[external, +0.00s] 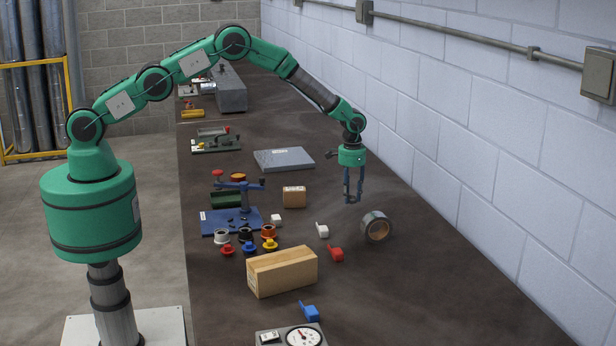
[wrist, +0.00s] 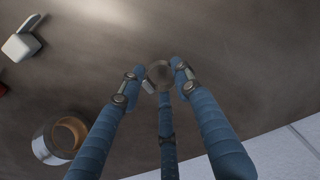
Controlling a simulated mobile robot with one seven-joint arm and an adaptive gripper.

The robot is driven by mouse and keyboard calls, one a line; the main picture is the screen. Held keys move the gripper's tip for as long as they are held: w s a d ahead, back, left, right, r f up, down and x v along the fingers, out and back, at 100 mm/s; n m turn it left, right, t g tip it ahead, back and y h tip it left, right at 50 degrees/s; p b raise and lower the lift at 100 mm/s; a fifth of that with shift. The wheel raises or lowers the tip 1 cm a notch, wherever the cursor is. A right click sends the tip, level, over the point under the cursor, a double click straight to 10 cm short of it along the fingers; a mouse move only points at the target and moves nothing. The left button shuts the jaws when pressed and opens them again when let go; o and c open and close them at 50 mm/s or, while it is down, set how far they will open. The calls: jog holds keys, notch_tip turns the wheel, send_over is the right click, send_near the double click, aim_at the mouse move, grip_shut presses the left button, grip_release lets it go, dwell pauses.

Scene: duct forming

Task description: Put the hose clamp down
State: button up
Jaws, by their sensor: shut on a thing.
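My gripper (external: 352,199) hangs down above the dark worktop, near the wall, with its blue fingers closed together. In the wrist view my gripper (wrist: 160,78) is shut on a small round metal ring with a short grey tab, which looks like the hose clamp (wrist: 160,71). The clamp lies between the fingertips; part of it is hidden by them. In the external view it is too small to make out. The exact height of the fingertips over the worktop is hard to tell.
The worktop (external: 420,270) is clear towards the front right.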

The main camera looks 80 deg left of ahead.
aim_at(352, 197)
jog(key=shift+w, duration=0.1)
dwell(0.3)
jog(key=shift+w+f, duration=0.1)
jog(key=shift+w, duration=0.1)
jog(key=shift+f, duration=1.75)
jog(key=shift+f, duration=0.15)
jog(key=o, duration=0.9)
notch_tip(352, 197, up, 12)
jog(key=shift+r, duration=0.2)
